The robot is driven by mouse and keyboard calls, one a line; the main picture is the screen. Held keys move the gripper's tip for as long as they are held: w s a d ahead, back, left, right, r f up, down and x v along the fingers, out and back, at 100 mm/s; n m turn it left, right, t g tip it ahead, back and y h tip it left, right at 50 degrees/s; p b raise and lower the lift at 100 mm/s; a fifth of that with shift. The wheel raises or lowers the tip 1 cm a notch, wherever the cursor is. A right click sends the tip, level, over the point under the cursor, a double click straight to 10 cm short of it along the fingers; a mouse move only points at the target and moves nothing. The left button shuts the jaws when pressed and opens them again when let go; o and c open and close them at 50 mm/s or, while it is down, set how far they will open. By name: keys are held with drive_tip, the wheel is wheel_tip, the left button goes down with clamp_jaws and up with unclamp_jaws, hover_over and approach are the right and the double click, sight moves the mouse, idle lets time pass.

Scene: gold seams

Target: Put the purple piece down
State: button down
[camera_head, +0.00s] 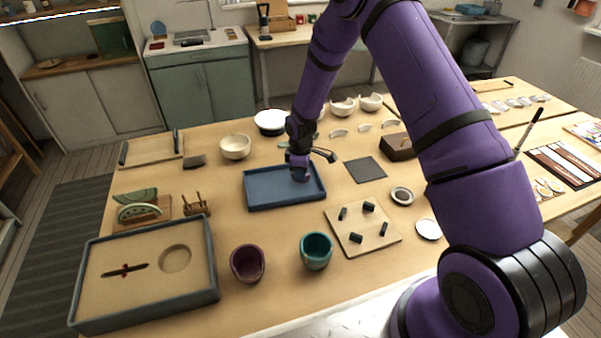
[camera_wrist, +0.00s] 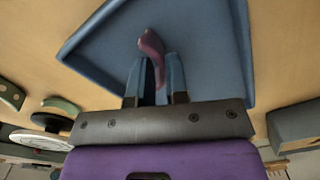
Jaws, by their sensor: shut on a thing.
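My gripper (camera_wrist: 158,85) is shut on the purple piece (camera_wrist: 152,45), a small curved mauve shard that sticks out past the fingertips in the wrist view. Behind it in that view is the blue tray (camera_wrist: 215,50). In the head view my gripper (camera_head: 300,176) is over the right part of the blue tray (camera_head: 262,205), near its back right side. The purple piece is too small and covered to make out there. I cannot tell whether it touches the tray floor. The visible tray floor is bare.
A purple cup (camera_head: 247,263) and a teal cup (camera_head: 316,251) stand in front of the tray. A board with dark pegs (camera_head: 350,240) is at the right front, a dark mat (camera_head: 366,170) right of the tray. A large sand-coloured box (camera_head: 145,290) is at the left front. A white bowl (camera_head: 235,147) stands behind.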

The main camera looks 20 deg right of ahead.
drive_tip(key=shift+f, duration=0.1)
drive_tip(key=c, duration=1.1)
unclamp_jaws()
wheel_tip(320, 180, up, 12)
drive_tip(key=shift+w+d+r, duration=0.1)
drive_tip(key=shift+r, duration=0.1)
drive_tip(key=s+d+r+m+t, duration=0.1)
drive_tip(key=s+r+m, duration=0.1)
drive_tip(key=s+r, duration=0.5)
drive_tip(key=s+d+r+m+t, duration=0.1)
drive_tip(key=s+d+r+m, duration=0.1)
drive_tip(key=r, duration=0.8)
drive_tip(key=s+d+r+m+t, duration=0.1)
drive_tip(key=s+r+m, duration=0.1)
drive_tip(key=s+r, duration=0.5)
drive_tip(key=s+r+m, duration=0.2)
drive_tip(key=s+r, duration=0.1)
drive_tip(key=s, duration=0.4)
drive_tip(key=s+d+r+m+t, duration=0.1)
drive_tip(key=s+r+m, duration=0.1)
drive_tip(key=s, duration=0.5)
drive_tip(key=s+d+r+m+t, duration=0.1)
drive_tip(key=s+r+m, duration=0.1)
drive_tip(key=s+r, duration=0.3)
drive_tip(key=shift+s+d+m, duration=0.2)
drive_tip(key=shift+s+m, duration=0.1)
drive_tip(key=shift+s, duration=1.05)
